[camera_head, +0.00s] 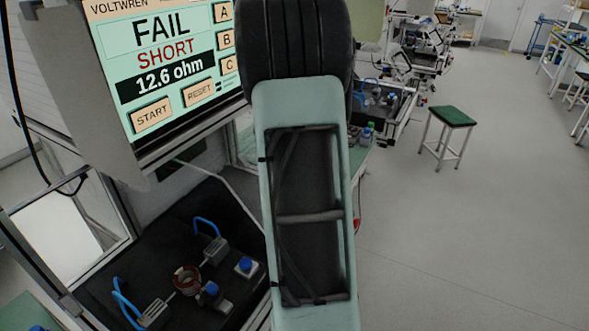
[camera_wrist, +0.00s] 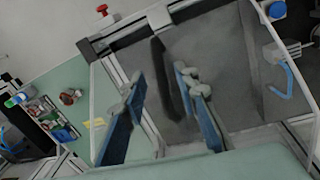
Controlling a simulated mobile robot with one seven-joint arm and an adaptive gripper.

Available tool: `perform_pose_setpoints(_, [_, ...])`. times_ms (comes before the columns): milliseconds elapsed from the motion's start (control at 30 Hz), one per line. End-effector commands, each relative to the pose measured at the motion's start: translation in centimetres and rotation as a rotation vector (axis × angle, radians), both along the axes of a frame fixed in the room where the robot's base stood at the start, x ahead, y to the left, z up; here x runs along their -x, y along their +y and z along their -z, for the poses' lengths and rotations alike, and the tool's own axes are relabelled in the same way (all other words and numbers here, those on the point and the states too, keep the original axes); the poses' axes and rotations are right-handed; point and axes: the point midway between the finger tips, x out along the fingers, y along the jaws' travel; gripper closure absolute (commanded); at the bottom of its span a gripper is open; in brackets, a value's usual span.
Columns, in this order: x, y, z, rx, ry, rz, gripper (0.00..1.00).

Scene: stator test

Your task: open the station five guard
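In the wrist view, my gripper (camera_wrist: 160,84) shows two blue-padded fingers spread apart. A dark upright bar (camera_wrist: 170,78), which looks like a handle, stands between the fingertips; I cannot tell whether either finger touches it. Behind it is a metal-framed enclosure (camera_wrist: 112,65) with a grey-black interior, seemingly the guarded station. In the head view, the station has a framed clear side panel (camera_head: 70,235) at the left. Inside, a copper ring-shaped part (camera_head: 187,280) sits between clamps on a black bed. My arm hides the station's right front and my gripper there.
The station's screen (camera_head: 165,65) reads FAIL, SHORT, 12.6 ohm. A red button (camera_wrist: 102,10) stands by the frame. A green bench top (camera_wrist: 65,85) with small items lies at left in the wrist view. A green stool (camera_head: 452,117) stands on otherwise clear floor at right.

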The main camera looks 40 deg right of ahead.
Motion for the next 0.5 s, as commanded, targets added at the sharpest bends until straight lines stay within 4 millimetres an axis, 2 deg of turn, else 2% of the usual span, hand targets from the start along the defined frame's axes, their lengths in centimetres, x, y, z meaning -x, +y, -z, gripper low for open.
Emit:
perform_pose_setpoints(100, [0.0,0.3,-2.6,0.002,-0.004,0.0,0.72])
perform_pose_setpoints(200, [0.1,0.5,-4.2,0.002,-0.002,0.0,0.72])
perform_pose_setpoints(333, [0.1,0.7,-5.5,0.0,-0.001,0.0,0.72])
perform_pose_setpoints(500, [0.2,0.8,-6.1,0.0,0.0,0.0,0.72])
